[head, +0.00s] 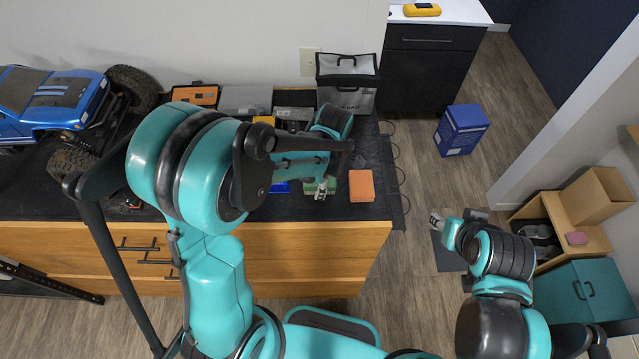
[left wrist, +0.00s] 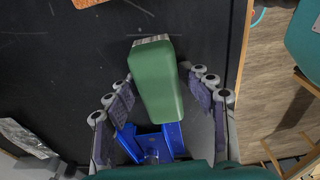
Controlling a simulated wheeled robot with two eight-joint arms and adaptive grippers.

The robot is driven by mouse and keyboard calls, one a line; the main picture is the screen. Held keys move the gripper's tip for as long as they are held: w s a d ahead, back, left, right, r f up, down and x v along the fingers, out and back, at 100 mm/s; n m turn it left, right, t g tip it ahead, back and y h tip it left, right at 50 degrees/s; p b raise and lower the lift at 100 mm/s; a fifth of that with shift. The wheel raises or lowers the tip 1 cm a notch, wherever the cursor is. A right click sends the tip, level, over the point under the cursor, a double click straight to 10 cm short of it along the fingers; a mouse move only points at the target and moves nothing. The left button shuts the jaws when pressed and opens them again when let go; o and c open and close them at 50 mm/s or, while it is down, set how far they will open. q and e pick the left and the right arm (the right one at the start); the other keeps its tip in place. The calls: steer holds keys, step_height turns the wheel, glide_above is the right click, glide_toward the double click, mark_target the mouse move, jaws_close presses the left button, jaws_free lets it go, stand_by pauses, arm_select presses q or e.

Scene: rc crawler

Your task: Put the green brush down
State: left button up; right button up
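The green brush (left wrist: 156,85) is a tapered block with a pale bristle strip at its far end. In the head view it shows as a small green patch (head: 318,186) near the bench's front edge, partly hidden by my left arm. My left gripper (left wrist: 158,80) is above the black bench top with its fingers on either side of the brush. Gaps show between both finger pads and the brush, so it looks open. Whether the brush rests fully on the surface is hard to tell. My right gripper (head: 437,220) is over the floor, away from the bench; its fingers are unclear.
A blue object (left wrist: 152,143) lies beside the brush's near end. An orange box (head: 361,186) lies to the right on the bench (head: 230,240). A blue crawler (head: 50,100) stands at left. A grey bag (head: 346,85) and several trays line the back.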

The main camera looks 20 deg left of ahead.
arm_select(q)
steer(key=shift+r, duration=0.1)
steer(key=r, duration=0.2)
steer(key=r+p, duration=0.1)
steer(key=r, duration=0.2)
steer(key=d+r+p, duration=0.1)
steer(key=r, duration=0.1)
steer(key=shift+w+r, duration=0.15)
steer(key=shift+w, duration=0.05)
steer(key=shift+d+r, duration=0.1)
steer(key=shift+r, duration=0.3)
steer(key=shift+r+m, duration=0.3)
steer(key=shift+r, duration=0.05)
steer(key=s+a+r+m+t, duration=0.3)
steer(key=s+m, duration=0.2)
steer(key=m, duration=0.5)
steer(key=s+a+r+m+t+h, duration=0.1)
steer(key=s+r+m+t, duration=0.3)
steer(key=m, duration=0.6)
steer(key=shift+s+a+m+t, duration=0.3)
steer(key=shift+s+a, duration=0.5)
steer(key=shift+a, duration=0.1)
steer(key=shift+f, duration=0.1)
